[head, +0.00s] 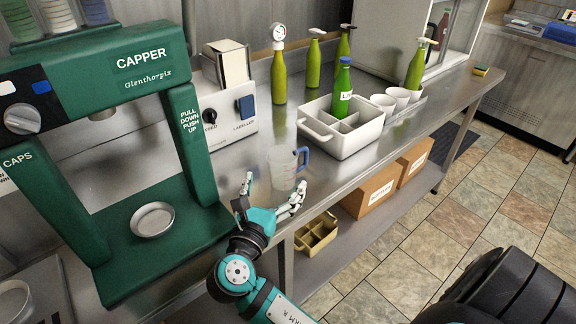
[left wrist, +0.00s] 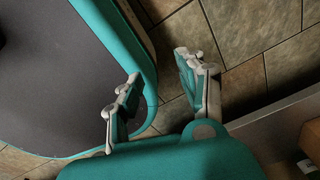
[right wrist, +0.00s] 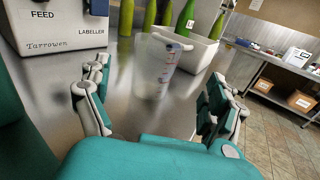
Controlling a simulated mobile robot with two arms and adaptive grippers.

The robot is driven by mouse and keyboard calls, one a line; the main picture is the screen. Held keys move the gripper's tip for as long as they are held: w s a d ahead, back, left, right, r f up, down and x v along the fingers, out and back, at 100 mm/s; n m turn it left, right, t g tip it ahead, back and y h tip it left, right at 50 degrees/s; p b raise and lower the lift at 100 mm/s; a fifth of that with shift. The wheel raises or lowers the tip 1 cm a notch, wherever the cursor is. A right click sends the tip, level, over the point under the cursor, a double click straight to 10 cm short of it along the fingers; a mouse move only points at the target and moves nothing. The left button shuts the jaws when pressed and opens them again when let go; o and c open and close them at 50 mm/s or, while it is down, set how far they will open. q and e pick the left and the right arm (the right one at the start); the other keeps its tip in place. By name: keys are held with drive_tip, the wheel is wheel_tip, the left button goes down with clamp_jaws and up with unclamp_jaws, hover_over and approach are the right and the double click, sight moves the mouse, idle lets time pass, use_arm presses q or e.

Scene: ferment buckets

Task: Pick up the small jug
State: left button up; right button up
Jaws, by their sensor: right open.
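The small jug (head: 284,170) is clear with a blue handle on its right side. It stands upright on the steel counter near the front edge. My right gripper (head: 271,196) is open just in front of the jug, with its fingers spread. In the right wrist view the jug (right wrist: 154,68) stands ahead, between and beyond the fingertips of my right gripper (right wrist: 158,97), apart from them. My left gripper (left wrist: 158,88) is open and empty over the tiled floor in the left wrist view. It is not in the head view.
The green capper (head: 143,62) stands left of the jug, a small metal dish (head: 153,219) on its base. The labeller (head: 228,118) is behind. A white divided carrier (head: 344,141) with a green bottle (head: 342,92) stands right of the jug. Cardboard boxes (head: 375,190) sit on the lower shelf.

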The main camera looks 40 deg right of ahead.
sight(286, 155)
drive_tip(key=x, duration=0.3)
drive_tip(key=shift+w+d, duration=0.25)
drive_tip(key=shift+w, duration=0.05)
drive_tip(key=x, duration=0.4)
drive_tip(key=shift+w+f, duration=0.1)
drive_tip(key=shift+w, duration=0.3)
drive_tip(key=shift+w+d+p, duration=0.15)
drive_tip(key=shift+d+p, duration=0.05)
drive_tip(key=shift+p, duration=0.1)
use_arm(q)
drive_tip(key=shift+w+d+r, duration=0.35)
drive_tip(key=shift+w+d, duration=0.3)
drive_tip(key=shift+d, duration=0.1)
use_arm(e)
drive_tip(key=shift+c, duration=0.4)
use_arm(q)
drive_tip(key=shift+s+a, duration=0.1)
use_arm(e)
drive_tip(key=c, duration=1.1)
drive_tip(key=shift+c, duration=0.3)
